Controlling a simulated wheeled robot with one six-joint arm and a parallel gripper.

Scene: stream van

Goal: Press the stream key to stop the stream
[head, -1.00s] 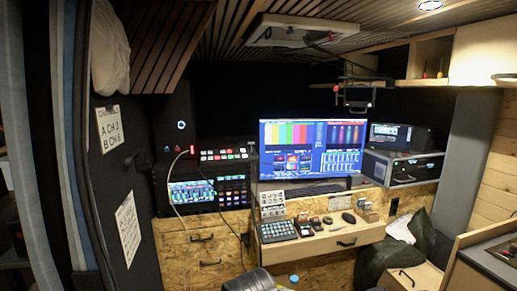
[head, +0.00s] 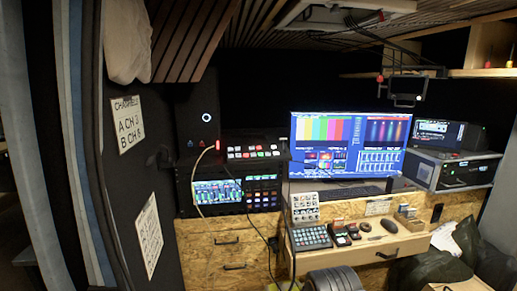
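A black switcher panel (head: 254,152) with rows of white, red and green lit keys sits on top of the rack at the left of the desk. A keypad (head: 311,237) with a grid of pale keys lies on the wooden desk. Small devices with a red top (head: 341,236) stand just right of the keypad. Key labels are too small to read, so I cannot tell which key is the stream key. The monitor (head: 350,145) shows colour bars and several panels; its text is unreadable. My gripper is not in view.
A rack unit with a lit screen (head: 217,190) stands below the switcher, with a pale cable hanging in front. A dark grey rounded object (head: 333,280) is at the bottom edge. A dark wall with paper signs (head: 128,124) is at left. Dark bags (head: 480,250) lie at right.

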